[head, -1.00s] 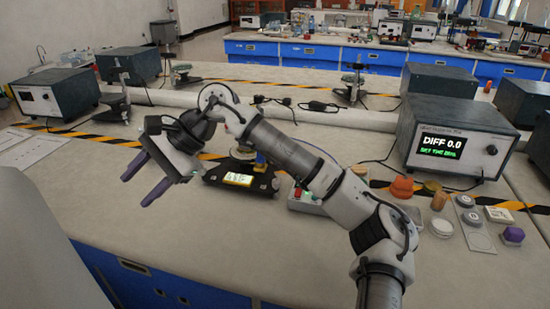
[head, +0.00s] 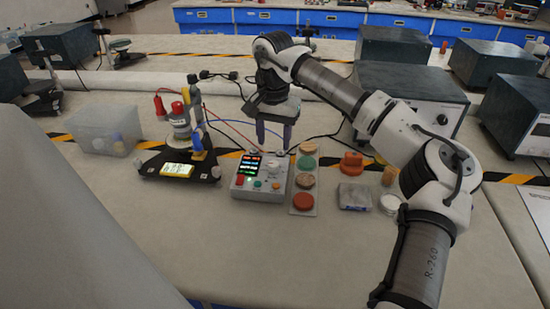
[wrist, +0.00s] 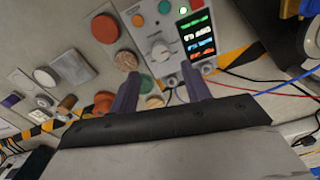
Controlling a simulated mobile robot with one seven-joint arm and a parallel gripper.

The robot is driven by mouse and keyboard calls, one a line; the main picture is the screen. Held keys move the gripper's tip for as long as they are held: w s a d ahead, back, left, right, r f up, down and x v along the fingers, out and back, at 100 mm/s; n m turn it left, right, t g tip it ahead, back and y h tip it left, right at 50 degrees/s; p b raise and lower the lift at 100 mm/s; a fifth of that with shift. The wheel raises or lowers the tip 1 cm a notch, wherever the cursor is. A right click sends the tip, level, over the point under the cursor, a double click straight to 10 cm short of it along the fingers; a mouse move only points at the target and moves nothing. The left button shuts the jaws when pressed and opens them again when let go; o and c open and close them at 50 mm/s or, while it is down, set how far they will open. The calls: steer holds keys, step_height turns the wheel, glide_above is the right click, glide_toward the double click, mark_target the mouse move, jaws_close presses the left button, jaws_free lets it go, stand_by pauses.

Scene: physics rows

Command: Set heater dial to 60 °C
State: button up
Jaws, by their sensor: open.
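The heater control box (head: 250,193) is a small grey unit on the bench, with a lit multi-line display (head: 249,165) and coloured buttons. Its pale round dial (head: 273,166) sits right of the display; in the wrist view the dial (wrist: 160,49) has a light pointer mark, but its setting is too small to read. My gripper (head: 274,148) points down above the back of the box. In the wrist view its two purple fingers (wrist: 160,72) are open, with the dial between and just beyond their tips. Nothing is between them, and they appear apart from the dial.
A black-based stand (head: 180,170) with a yellow-lit readout is left of the box. A strip of coloured discs (head: 303,201) lies close on its right, then a grey block (head: 355,196). Red and blue cables (head: 222,112) run behind the box. The front bench is clear.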

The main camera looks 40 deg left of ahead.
mark_target(274, 164)
step_height(274, 164, down, 7)
steer(key=shift+f+p, duration=0.2)
steer(key=shift+p, duration=0.2)
steer(key=c, duration=1)
